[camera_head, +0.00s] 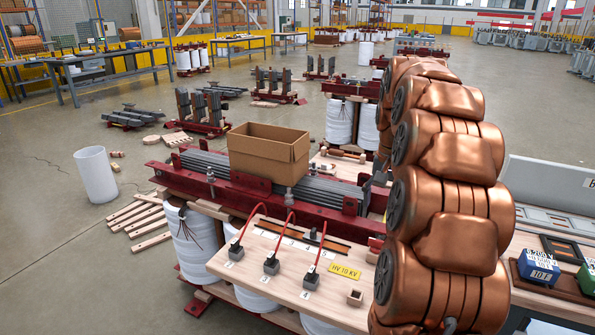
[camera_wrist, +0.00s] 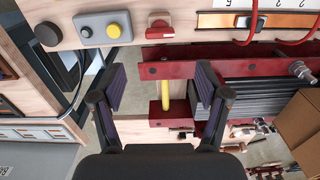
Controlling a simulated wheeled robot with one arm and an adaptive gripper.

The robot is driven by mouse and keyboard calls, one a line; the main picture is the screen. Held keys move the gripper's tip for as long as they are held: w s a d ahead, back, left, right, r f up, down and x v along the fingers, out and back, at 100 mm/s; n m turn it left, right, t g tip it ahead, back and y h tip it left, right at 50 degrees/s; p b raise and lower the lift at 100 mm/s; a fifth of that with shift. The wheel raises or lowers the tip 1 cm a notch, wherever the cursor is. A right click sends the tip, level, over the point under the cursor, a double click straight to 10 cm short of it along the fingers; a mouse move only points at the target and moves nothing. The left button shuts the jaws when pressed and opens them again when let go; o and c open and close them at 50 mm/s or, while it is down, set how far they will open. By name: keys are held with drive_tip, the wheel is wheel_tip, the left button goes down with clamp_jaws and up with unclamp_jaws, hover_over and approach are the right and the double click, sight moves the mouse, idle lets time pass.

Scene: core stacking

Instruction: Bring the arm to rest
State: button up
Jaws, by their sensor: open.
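My copper-coloured arm fills the right side of the head view, folded in a stack of rounded links. My gripper (camera_wrist: 161,80) shows in the wrist view with its two dark fingers apart and nothing between them. Beneath and beyond it are the red beam (camera_wrist: 240,68) of the transformer core and a yellow rod, seen in the gap between the fingers. In the head view the gripper is mostly hidden behind my arm.
A cardboard box (camera_head: 269,150) sits on the core. A wooden board (camera_head: 330,292) with red-cabled connectors stands in front, left of my arm. A white cylinder (camera_head: 96,175) stands on open floor at left.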

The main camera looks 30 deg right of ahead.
drive_tip(key=s+a+f+n+g, duration=0.1)
drive_tip(key=s+a+f+n, duration=0.15)
drive_tip(key=a, duration=0.85)
drive_tip(key=s+a+f+n, duration=0.1)
drive_tip(key=s+a+n, duration=0.3)
drive_tip(key=a, duration=0.7)
drive_tip(key=s+a+f+n+g, duration=0.1)
drive_tip(key=s+a+f+n, duration=0.1)
drive_tip(key=s+a+f, duration=0.45)
drive_tip(key=s+a+f+n+g, duration=0.1)
drive_tip(key=s+a+n, duration=0.25)
drive_tip(key=s, duration=0.55)
wheel_tip(320, 180, up, 24)
drive_tip(key=s+t+p, duration=0.1)
drive_tip(key=p, duration=2.1)
drive_tip(key=shift+s+a+m, duration=0.2)
drive_tip(key=shift+s+m, duration=0.15)
drive_tip(key=shift+m, duration=0.05)
